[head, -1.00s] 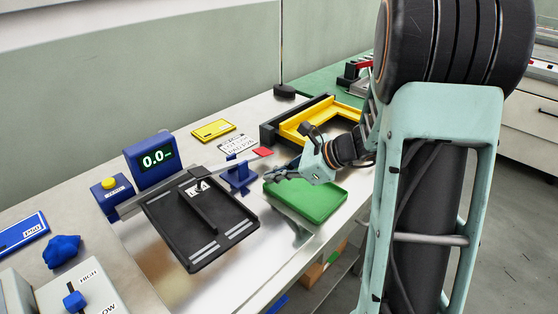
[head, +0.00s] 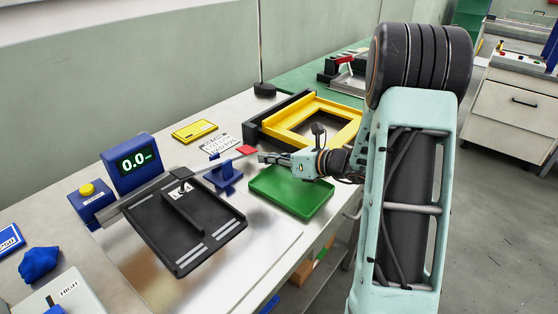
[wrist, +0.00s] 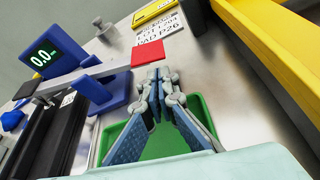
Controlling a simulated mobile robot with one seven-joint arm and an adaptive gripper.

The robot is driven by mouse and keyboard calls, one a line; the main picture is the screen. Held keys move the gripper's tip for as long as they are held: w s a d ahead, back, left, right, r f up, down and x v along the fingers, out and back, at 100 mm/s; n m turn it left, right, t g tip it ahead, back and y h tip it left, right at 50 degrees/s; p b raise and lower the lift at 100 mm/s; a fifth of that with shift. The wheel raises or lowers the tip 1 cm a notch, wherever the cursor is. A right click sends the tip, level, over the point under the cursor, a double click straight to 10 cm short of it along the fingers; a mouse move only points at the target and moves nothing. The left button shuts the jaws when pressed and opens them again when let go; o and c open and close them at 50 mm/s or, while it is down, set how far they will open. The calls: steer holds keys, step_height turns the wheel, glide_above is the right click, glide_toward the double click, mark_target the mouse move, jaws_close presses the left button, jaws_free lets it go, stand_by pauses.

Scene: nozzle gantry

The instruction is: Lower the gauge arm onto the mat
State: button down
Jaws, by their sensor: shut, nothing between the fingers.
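My gripper (head: 262,157) is shut and empty, just right of the red tip. In the wrist view the fingertips (wrist: 160,76) point toward the red tip (wrist: 148,54), a small gap apart.
A green tray (head: 290,210) lies below my gripper. A yellow frame (head: 345,125) in a black corner holder stands behind it. A printed white card (head: 220,143) lies behind the red tip.

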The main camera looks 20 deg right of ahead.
steer(key=shift+x, duration=1.15)
steer(key=shift+w+d+r+n+t+h+b, duration=0.15)
steer(key=shift+r+n+t+h+b, duration=0.2)
steer(key=shift+r+n+b, duration=0.45)
steer(key=shift+r, duration=0.15)
